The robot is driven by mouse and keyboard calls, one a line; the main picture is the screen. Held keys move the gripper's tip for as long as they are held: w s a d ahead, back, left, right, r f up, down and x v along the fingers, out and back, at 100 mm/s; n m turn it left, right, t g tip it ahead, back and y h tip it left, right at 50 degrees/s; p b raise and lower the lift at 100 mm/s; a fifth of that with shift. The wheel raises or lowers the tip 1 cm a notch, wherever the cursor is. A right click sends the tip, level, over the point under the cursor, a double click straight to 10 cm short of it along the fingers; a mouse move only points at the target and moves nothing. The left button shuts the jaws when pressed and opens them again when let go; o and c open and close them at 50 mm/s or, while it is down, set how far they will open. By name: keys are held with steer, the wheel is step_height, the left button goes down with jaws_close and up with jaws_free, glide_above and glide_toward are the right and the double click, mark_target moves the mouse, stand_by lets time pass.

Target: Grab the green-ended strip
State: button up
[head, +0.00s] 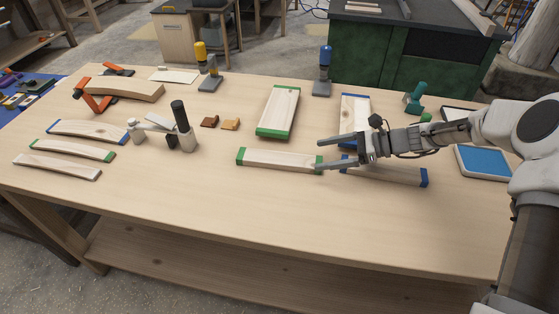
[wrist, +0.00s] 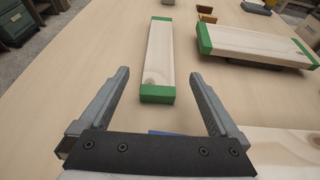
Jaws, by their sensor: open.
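The straight wooden strip with green ends (head: 280,160) lies flat near the middle of the table. It also shows in the wrist view (wrist: 159,52), running away from me, its near green end just ahead of the fingertips. My gripper (head: 321,154) is open and empty, its fingers pointing left at the strip's right end in the head view. In the wrist view the fingers (wrist: 159,76) are spread wider than the strip. I cannot tell their exact height above the table. A bowed strip with green ends (head: 74,149) lies at the table's left.
A wider green-ended board (head: 279,108) lies behind the strip. A blue-ended strip (head: 385,173) and a blue-ended board (head: 354,108) are under or beside my arm. Brown blocks (head: 230,124) and a dark-handled tool (head: 182,125) stand left. The table's front is clear.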

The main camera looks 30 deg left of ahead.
mark_target(291, 159)
steer(key=x, duration=0.9)
steer(key=shift+a, duration=0.1)
steer(key=c, duration=1.5)
steer(key=shift+r, duration=0.15)
